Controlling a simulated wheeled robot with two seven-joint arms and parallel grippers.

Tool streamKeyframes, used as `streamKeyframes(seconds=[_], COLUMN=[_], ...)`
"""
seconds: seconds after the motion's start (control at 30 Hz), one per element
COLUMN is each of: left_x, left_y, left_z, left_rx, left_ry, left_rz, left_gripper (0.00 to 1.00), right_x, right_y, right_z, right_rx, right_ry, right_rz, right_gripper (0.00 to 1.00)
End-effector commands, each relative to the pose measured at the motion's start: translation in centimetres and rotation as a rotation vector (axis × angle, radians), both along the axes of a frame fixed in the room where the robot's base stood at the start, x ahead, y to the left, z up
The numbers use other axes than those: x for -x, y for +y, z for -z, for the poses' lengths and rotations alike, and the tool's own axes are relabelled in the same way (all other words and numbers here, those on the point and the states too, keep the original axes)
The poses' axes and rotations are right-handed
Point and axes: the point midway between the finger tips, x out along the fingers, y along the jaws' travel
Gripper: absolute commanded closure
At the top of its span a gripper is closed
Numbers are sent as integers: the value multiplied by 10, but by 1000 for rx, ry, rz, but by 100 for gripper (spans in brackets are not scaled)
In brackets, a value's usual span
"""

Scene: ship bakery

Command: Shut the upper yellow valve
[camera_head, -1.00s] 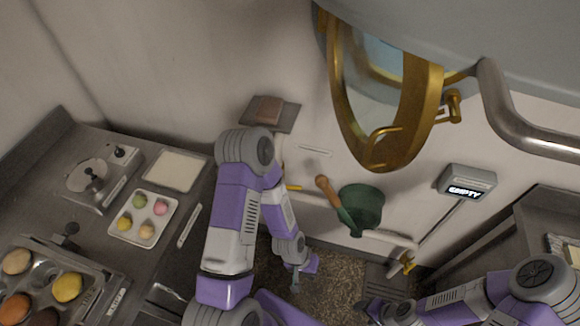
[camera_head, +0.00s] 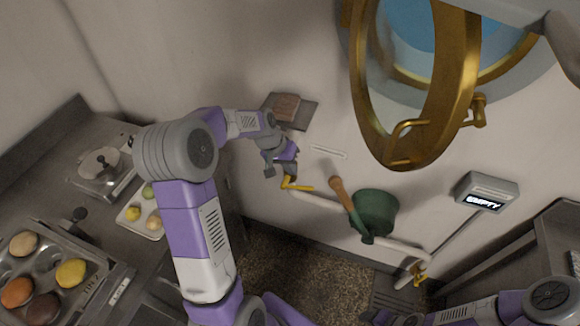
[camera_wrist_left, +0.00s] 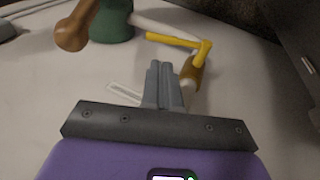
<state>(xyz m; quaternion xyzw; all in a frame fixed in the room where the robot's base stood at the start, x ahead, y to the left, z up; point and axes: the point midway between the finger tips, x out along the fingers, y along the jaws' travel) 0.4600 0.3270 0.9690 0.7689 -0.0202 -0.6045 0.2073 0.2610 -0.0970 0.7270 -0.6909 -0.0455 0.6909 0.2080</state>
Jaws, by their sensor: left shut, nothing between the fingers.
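The upper yellow valve (camera_head: 297,187) sits at the upper left end of the white pipe (camera_head: 325,202) on the wall. Its lever points right, roughly along the pipe. In the left wrist view the valve lever (camera_wrist_left: 178,40) lies just beyond my fingertips, with its body to their right. My left gripper (camera_head: 269,172) is shut and empty, close to the left of the valve; the shut fingers also show in the left wrist view (camera_wrist_left: 162,68). I cannot tell whether they touch the valve.
A brass porthole (camera_head: 462,75) hangs open above. A counter with pastries (camera_head: 72,273) stands left.

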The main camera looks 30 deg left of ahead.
Motion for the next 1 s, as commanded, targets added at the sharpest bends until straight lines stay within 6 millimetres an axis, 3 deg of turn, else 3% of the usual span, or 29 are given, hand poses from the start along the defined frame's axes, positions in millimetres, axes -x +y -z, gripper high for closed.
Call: streamKeyframes(seconds=[0.03, 0.2, 0.43, 0.6, 1.0], left_x=[-2, -13, -23, -26, -26], left_y=[-5, -15, -25, -28, -28], left_z=[14, 48, 81, 90, 92], left_rx=[3, 2, 1, 0, -3], left_ry=[5, 3, 1, 0, 1], left_rz=[2, 2, 2, 1, -2], left_gripper=[100, 100, 100, 100, 100], right_x=[0, 0, 0, 0, 0], right_y=[0, 0, 0, 0, 0], right_z=[4, 9, 14, 16, 15], right_rx=[0, 0, 0, 0, 0], right_ry=[0, 0, 0, 0, 0], right_rz=[0, 0, 0, 0, 0], right_gripper=[41, 41, 41, 41, 41])
